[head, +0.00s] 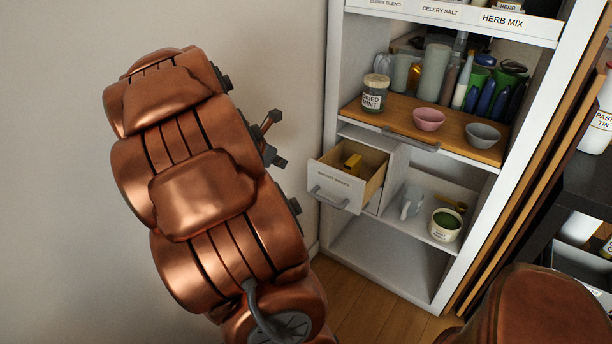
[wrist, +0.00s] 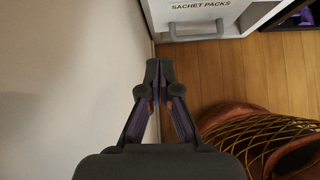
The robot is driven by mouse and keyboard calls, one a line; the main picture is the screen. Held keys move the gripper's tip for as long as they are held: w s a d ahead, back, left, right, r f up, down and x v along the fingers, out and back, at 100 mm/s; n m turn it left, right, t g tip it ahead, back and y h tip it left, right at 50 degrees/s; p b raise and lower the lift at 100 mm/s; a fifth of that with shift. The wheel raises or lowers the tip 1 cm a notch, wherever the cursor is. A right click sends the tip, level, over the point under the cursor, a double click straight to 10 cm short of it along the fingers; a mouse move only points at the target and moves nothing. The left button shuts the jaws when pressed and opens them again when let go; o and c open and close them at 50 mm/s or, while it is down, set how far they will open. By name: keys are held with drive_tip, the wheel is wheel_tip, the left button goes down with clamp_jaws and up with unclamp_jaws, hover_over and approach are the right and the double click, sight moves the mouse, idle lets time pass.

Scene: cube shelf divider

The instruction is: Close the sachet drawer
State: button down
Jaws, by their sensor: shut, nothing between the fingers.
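The sachet drawer (head: 333,187) stands pulled out from the left side of the white shelf unit in the head view. My gripper (wrist: 156,66) is shut and empty. It is to the left of the handle and apart from it in the picture. In the head view my copper arm mostly hides the gripper.
A wooden board (head: 455,128) above the drawer holds a jar (head: 374,93), a pink bowl (head: 429,119) and a grey bowl (head: 482,135). A mug (head: 411,203) and a green-filled tub (head: 445,224) stand to the drawer's right. A pale wall (head: 60,120) lies left.

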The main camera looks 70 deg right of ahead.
drive_tip(key=d+f, duration=0.1)
drive_tip(key=d, duration=0.1)
drive_tip(key=b, duration=0.3)
approach(311, 165)
drive_tip(key=shift+n, duration=0.3)
drive_tip(key=x, duration=0.5)
drive_tip(key=shift+a+f, duration=0.2)
drive_tip(key=shift+f, duration=0.25)
drive_tip(key=shift+s+d, duration=0.15)
drive_tip(key=shift+d, duration=0.35)
drive_tip(key=shift+d+p, duration=0.1)
drive_tip(key=shift+p, duration=0.25)
